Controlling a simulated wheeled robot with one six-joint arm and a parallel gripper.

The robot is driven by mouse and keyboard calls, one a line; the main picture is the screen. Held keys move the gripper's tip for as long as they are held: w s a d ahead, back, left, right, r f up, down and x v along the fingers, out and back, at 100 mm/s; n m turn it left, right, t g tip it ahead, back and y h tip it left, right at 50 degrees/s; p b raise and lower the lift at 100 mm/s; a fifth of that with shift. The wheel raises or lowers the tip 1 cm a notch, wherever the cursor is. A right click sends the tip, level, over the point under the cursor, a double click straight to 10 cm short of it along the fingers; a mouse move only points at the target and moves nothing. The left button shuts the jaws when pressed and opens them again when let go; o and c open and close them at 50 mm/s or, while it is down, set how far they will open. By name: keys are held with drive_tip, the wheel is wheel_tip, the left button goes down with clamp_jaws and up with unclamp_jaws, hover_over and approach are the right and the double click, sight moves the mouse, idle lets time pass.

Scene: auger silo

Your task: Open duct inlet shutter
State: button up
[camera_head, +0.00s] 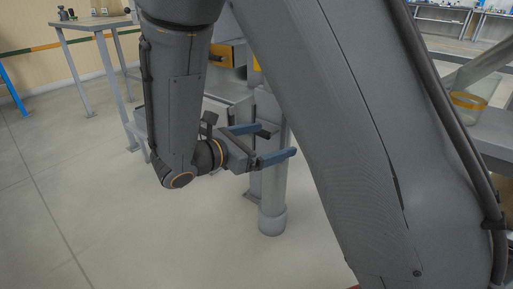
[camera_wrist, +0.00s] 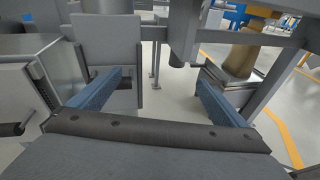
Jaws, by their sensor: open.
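My gripper (camera_head: 280,140) has two blue fingers spread apart with nothing between them. It is in front of a grey vertical pipe (camera_head: 272,205) in the head view. In the wrist view my gripper (camera_wrist: 160,77) faces grey metalwork, with a flat upright grey plate (camera_wrist: 108,38) behind the left finger. I cannot tell for certain which part is the duct inlet shutter. My arm hides much of the machine in the head view.
A yellow-orange box (camera_head: 226,55) shows behind my arm. A table (camera_head: 95,22) stands at the back left. A clear container with an orange band (camera_head: 467,101) is at the right. Grey frame bars (camera_wrist: 280,65) stand at the right of the wrist view. The floor at left is clear.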

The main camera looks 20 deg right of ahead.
sight(257, 133)
drive_tip(key=w+a+f+n+t+b, duration=0.3)
drive_tip(key=w+a+t+b, duration=0.1)
drive_tip(key=w+a, duration=0.15)
drive_tip(key=b+x, duration=0.3)
drive_tip(key=x, duration=0.4)
drive_tip(key=shift+w+d+b, duration=0.15)
drive_tip(key=shift+d+b, duration=0.05)
drive_tip(key=shift+b, duration=0.15)
drive_tip(key=c, duration=1.5)
wheel_tip(257, 133, up, 7)
drive_tip(key=p, duration=0.8)
drive_tip(key=o, duration=1.5)
drive_tip(key=shift+f, duration=0.1)
